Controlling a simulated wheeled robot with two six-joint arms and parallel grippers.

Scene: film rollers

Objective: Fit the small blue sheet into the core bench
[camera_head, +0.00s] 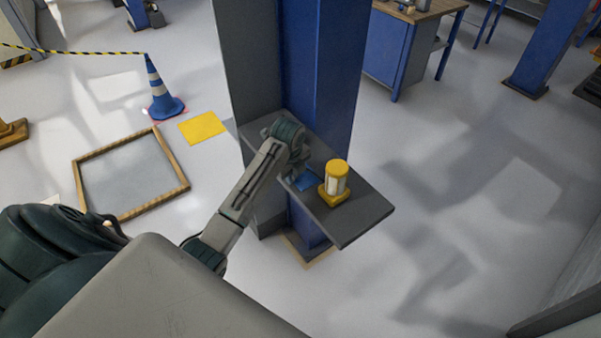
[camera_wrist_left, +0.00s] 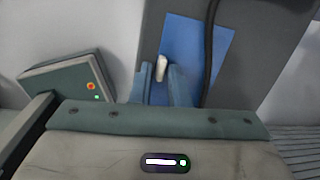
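The small blue sheet (camera_head: 305,181) lies on a dark grey shelf (camera_head: 355,216) beside a blue column. In the left wrist view the blue sheet (camera_wrist_left: 205,48) lies flat on a grey surface, with a small white upright piece (camera_wrist_left: 160,68) on or over it. My left gripper (camera_head: 294,172) points down at the sheet. In the left wrist view its two fingers (camera_wrist_left: 160,88) stand a little apart, one on each side of the white piece; whether they touch it I cannot tell. My right gripper is not in view. I cannot tell which fixture is the core bench.
A yellow and white cylinder (camera_head: 336,177) stands on the shelf right of my left gripper. The blue column (camera_head: 327,75) rises behind. A blue bench (camera_head: 391,50) with a wooden top stands at the back. A cone (camera_head: 161,98) and wooden frame (camera_head: 180,185) are left.

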